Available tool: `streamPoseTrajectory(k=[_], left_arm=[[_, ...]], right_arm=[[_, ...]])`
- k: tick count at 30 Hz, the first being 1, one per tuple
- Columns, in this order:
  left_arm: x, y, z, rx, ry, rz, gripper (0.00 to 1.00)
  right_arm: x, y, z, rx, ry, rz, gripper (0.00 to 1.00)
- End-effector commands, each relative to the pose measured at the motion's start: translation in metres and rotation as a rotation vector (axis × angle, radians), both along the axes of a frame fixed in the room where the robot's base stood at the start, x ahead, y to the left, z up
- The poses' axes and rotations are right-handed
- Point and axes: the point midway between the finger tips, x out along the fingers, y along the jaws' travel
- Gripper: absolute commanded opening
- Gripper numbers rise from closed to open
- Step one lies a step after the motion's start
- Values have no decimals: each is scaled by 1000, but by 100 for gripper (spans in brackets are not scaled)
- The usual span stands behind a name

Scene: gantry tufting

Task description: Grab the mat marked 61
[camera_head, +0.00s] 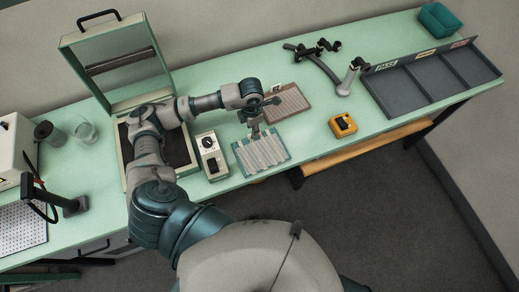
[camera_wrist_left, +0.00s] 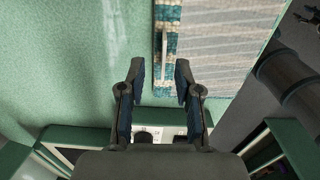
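A pale striped mat with teal edges (camera_head: 262,153) lies on the green bench. A brown mat (camera_head: 287,103) lies just behind it. I cannot read a number on either. My left gripper (camera_head: 263,117) is above the bench near the far edge of the teal-edged mat, in front of the brown one. In the left wrist view my left gripper (camera_wrist_left: 159,75) is open and empty. The teal-edged mat (camera_wrist_left: 225,45) shows there ahead and right, with a thin white tab (camera_wrist_left: 164,45) at its edge, ahead of the gap between the fingers. My right gripper is out of view.
A white box with a dial (camera_head: 211,155) stands left of the teal-edged mat. A yellow device (camera_head: 343,125) is to the right. A grey divided tray (camera_head: 398,98) is at far right. An open framed case (camera_head: 114,65) stands at left. Bare bench lies between the mats and the yellow device.

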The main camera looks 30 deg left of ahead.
Motion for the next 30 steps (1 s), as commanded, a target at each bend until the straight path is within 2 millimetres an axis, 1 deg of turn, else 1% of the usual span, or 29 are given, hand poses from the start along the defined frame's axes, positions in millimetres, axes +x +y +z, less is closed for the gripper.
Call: streamPoseTrajectory(k=[3, 7, 10, 16, 17, 18, 20, 21, 30], left_arm=[[2, -3, -17, 1, 4, 0, 33], [3, -4, -36, 1, 2, 0, 33], [3, -4, -42, 1, 1, -1, 33], [3, -2, -44, -1, 1, -1, 33], [3, -2, -44, -1, 1, -1, 28], [3, -2, -44, -1, 1, -1, 18], [3, -2, -44, -1, 1, -1, 3], [3, -2, -44, 0, 1, -1, 0], [3, -2, -44, 0, 1, -1, 0]], right_arm=[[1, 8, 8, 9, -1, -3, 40], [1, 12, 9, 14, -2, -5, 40], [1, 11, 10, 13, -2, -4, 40], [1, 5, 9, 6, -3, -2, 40], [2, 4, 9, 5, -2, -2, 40], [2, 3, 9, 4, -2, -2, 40], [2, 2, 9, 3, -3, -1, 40], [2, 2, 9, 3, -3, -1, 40], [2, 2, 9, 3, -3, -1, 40]])
